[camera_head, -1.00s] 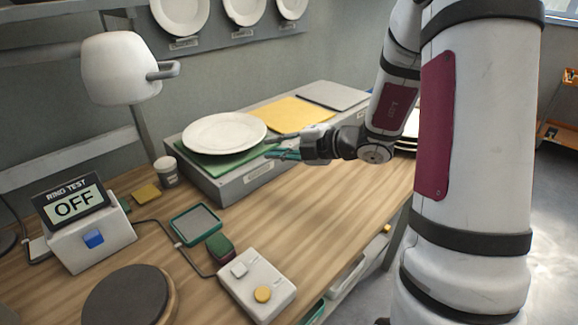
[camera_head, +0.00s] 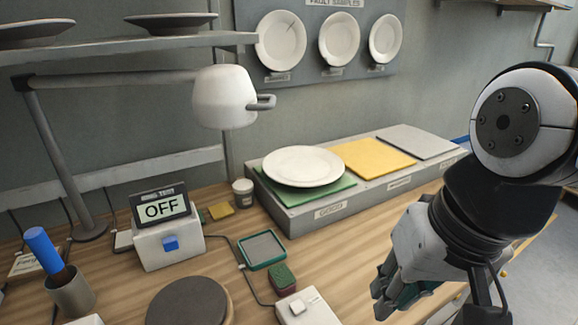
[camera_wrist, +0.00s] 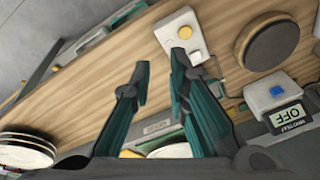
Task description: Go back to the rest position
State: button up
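My gripper (camera_head: 388,300) hangs at the lower right of the head view, over the front part of the bench and apart from the plate. In the wrist view its two dark teal fingers (camera_wrist: 160,70) stand apart with nothing between them. A white plate (camera_head: 303,165) lies flat on the green mat (camera_head: 338,190) at the left end of a grey sorting block. The yellow mat (camera_head: 374,157) and the grey mat (camera_head: 417,141) on that block are bare.
An OFF display (camera_head: 163,208) on a white box, a round dark pad (camera_head: 187,302), a green-rimmed tray (camera_head: 262,249), a sponge (camera_head: 283,278) and a white button box (camera_head: 306,310) occupy the bench. A lamp (camera_head: 224,98) hangs above. A plate stack (camera_wrist: 27,150) shows in the wrist view.

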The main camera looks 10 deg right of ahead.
jog(key=shift+s+d+r+n+t+h, duration=0.15)
jog(key=shift+s+d+n+h, duration=0.1)
jog(key=shift+d+n, duration=0.25)
jog(key=shift+s+d+r+n+t+h, duration=0.15)
jog(key=shift+d+n+h, duration=0.15)
jog(key=shift+n, duration=0.4)
jog(key=shift+t, duration=0.5)
notch_tip(320, 180, up, 4)
jog(key=p, duration=0.3)
jog(key=shift+r+p, duration=0.25)
jog(key=shift+p, duration=0.1)
